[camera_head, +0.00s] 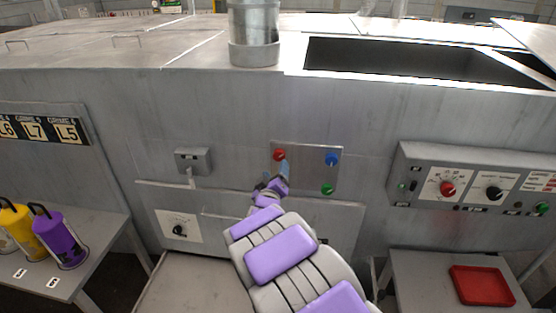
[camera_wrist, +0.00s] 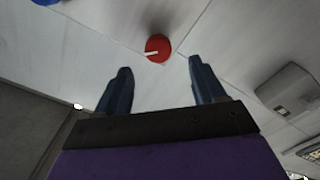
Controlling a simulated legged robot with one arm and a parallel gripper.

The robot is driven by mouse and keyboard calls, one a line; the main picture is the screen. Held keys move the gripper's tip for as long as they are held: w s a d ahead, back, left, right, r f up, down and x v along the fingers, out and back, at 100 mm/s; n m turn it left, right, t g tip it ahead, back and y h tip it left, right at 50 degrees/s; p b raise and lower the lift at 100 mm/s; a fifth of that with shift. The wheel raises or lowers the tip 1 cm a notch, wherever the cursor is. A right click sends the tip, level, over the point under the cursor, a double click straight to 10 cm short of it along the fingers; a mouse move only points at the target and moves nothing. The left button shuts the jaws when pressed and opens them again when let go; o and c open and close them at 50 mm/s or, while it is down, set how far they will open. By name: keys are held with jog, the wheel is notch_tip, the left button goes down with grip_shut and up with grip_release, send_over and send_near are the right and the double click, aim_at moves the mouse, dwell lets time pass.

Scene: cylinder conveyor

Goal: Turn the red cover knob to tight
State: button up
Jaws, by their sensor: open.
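The red knob (camera_head: 279,155) is on the upper left of a square metal panel (camera_head: 310,172) on the machine front. In the wrist view the red knob (camera_wrist: 158,48) shows a white pointer line and lies just beyond the two fingertips, roughly midway between them. My gripper (camera_head: 279,172) is raised in front of the panel, a little below the red knob. In the wrist view my gripper (camera_wrist: 158,75) is open, with its blue fingers apart and nothing between them. I cannot tell the exact gap to the knob.
A blue knob (camera_head: 331,159) and a green knob (camera_head: 327,188) share the panel. A grey box (camera_head: 193,161) sticks out to the left. A control box (camera_head: 470,183) juts out at right. A table with yellow and purple cylinders (camera_head: 61,238) and a red tray (camera_head: 481,285) stand lower down.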

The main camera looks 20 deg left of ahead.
aim_at(279, 158)
jog(key=shift+x, duration=3.85)
jog(key=c, duration=1.1)
